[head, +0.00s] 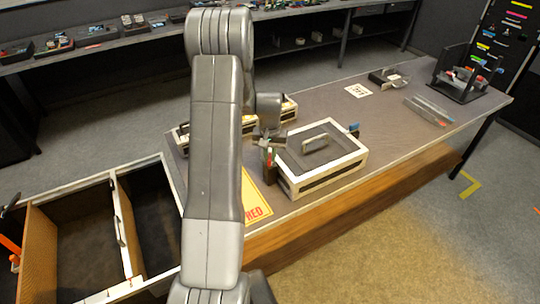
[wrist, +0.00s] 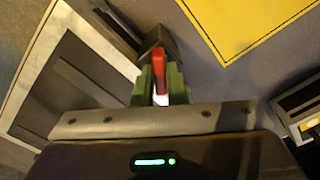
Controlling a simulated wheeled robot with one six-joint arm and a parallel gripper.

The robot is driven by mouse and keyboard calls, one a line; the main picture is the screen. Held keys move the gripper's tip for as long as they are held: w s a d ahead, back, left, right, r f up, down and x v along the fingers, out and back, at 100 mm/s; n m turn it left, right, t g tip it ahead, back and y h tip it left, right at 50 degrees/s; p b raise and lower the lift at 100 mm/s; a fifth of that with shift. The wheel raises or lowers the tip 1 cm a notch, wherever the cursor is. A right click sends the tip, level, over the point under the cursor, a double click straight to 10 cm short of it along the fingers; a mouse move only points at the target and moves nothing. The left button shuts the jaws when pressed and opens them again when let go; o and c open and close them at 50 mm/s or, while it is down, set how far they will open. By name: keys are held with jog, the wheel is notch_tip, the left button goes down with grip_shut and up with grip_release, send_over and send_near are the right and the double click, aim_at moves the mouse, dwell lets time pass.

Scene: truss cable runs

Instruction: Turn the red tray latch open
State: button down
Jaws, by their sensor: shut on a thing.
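A white-rimmed tray (head: 345,172) with a grey lid and raised handle (head: 315,143) sits on the bench. The red latch (wrist: 158,64) is at the tray's near-left corner, beside a dark block. In the wrist view, the green fingertips of my gripper (wrist: 159,86) stand on either side of the red latch and are shut on it. In the head view my gripper (head: 269,160) is at the tray's left corner, partly hidden by my arm. The tray (wrist: 27,78) also shows at left in the wrist view. The latch's exact angle is hard to tell.
A blue latch (head: 353,131) is on the tray's far-right side. Another case (head: 289,106) stands behind. An open compartmented box (head: 120,222) is at left.

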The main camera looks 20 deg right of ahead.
jog(key=n+b, duration=0.2)
jog(key=n, duration=0.1)
jog(key=shift+f+n+b, duration=0.1)
jog(key=shift+n+b, duration=0.2)
jog(key=shift+n, duration=0.1)
jog(key=shift+n+b, duration=0.6)
jog(key=shift+n, duration=1)
jog(key=c, duration=1.5)
grip_release()
jog(key=shift+o, duration=0.2)
jog(key=shift+r, duration=0.2)
